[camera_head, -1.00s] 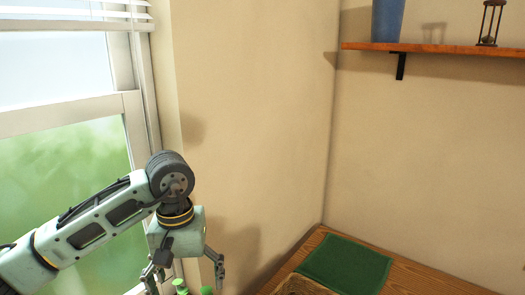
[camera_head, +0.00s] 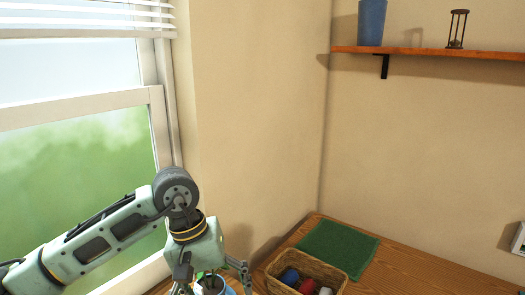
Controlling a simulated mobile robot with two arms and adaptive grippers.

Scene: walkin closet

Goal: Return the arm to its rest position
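My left arm comes in from the lower left, and its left gripper (camera_head: 213,284) points down at the bottom edge of the head view. Its two fingers are spread apart, and I see nothing held between them. The fingertips are partly cut off by the picture edge. Below and behind the fingers are parts of a light blue container and something green, mostly hidden. My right gripper is not in view.
A wooden surface (camera_head: 420,272) carries a green mat (camera_head: 338,247) and a wicker basket (camera_head: 330,271) holding blue, red and white items. A wall shelf (camera_head: 430,53) holds a blue vase (camera_head: 371,22) and an hourglass (camera_head: 456,29). A window stands at left.

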